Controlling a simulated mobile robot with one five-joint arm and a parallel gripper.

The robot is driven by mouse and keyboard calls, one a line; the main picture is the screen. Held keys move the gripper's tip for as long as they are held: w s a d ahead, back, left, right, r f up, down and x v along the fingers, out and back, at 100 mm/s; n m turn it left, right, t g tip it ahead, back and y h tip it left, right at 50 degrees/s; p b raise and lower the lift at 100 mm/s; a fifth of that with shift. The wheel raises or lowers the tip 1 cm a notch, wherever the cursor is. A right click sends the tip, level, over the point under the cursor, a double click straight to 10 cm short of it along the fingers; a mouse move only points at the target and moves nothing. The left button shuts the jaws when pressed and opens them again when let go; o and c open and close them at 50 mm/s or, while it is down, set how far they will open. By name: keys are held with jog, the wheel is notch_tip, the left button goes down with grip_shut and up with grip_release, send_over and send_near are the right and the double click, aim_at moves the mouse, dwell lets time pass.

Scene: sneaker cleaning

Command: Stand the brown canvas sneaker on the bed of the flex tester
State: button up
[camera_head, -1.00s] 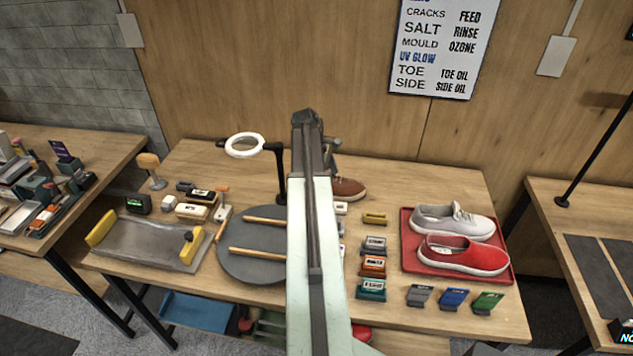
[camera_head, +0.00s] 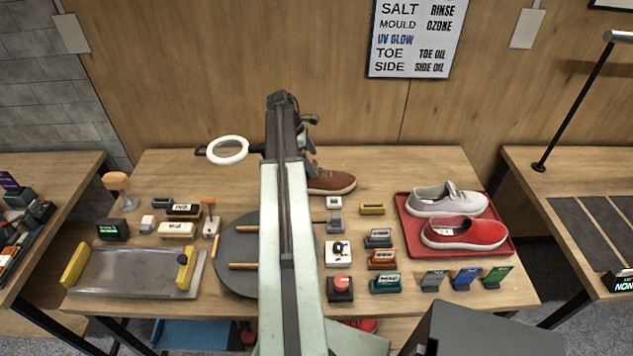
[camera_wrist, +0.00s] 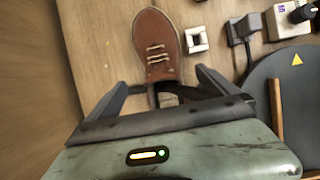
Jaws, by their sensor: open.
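The brown canvas sneaker (camera_head: 332,181) stands on its sole at the back of the table, partly hidden behind my arm. In the wrist view the sneaker (camera_wrist: 156,42) shows its toe and laces, and its heel end lies toward my gripper. My gripper (camera_wrist: 162,82) is open and empty, with a finger to each side of the shoe's rear part; the exact gap cannot be told. In the head view my arm hides most of the jaws. A grey metal bed with yellow end pieces, which looks like the flex tester (camera_head: 135,272), lies empty at the front left.
A round dark turntable (camera_head: 235,246) with wooden bars lies mid-table under my arm. A ring lamp (camera_head: 228,150) stands behind it. A red tray (camera_head: 411,233) holds grey and red shoes at right. Brushes, small blocks and switches crowd the middle.

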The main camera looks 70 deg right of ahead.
aim_at(319, 174)
jog(key=b+x, duration=0.6)
jog(key=x, duration=0.1)
jog(key=shift+a+f, duration=0.1)
jog(key=shift+f, duration=0.25)
jog(key=shift+r, duration=0.2)
jog(key=c, duration=2)
notch_tip(319, 174, up, 18)
jog(key=p, duration=1.8)
jog(key=shift+c, duration=0.2)
